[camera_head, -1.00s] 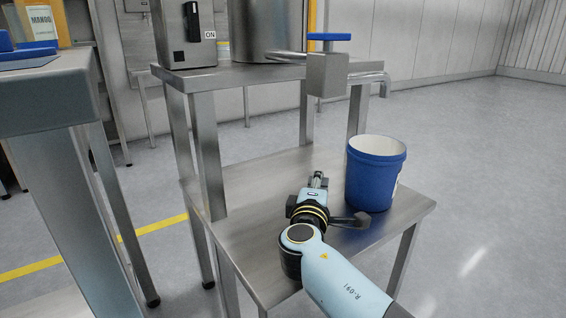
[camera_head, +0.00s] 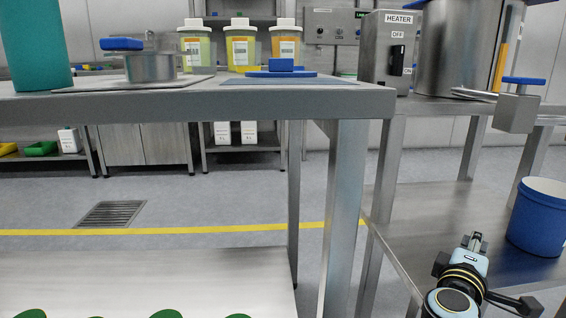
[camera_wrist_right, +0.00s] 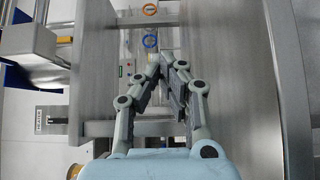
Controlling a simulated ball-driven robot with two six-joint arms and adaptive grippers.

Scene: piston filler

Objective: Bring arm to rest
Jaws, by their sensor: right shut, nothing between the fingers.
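My right gripper (camera_head: 474,240) is at the lower right of the head view, over the lower shelf of the steel stand (camera_head: 425,215). It is left of the blue bucket (camera_head: 540,218) and apart from it. In the right wrist view the fingers of my right gripper (camera_wrist_right: 166,62) meet at their tips, with nothing between them. My left arm and gripper are not in view.
A steel table (camera_head: 340,101) spans the left, bearing a teal container (camera_head: 35,45), a small metal pot (camera_head: 150,67) and several bottles (camera_head: 240,46).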

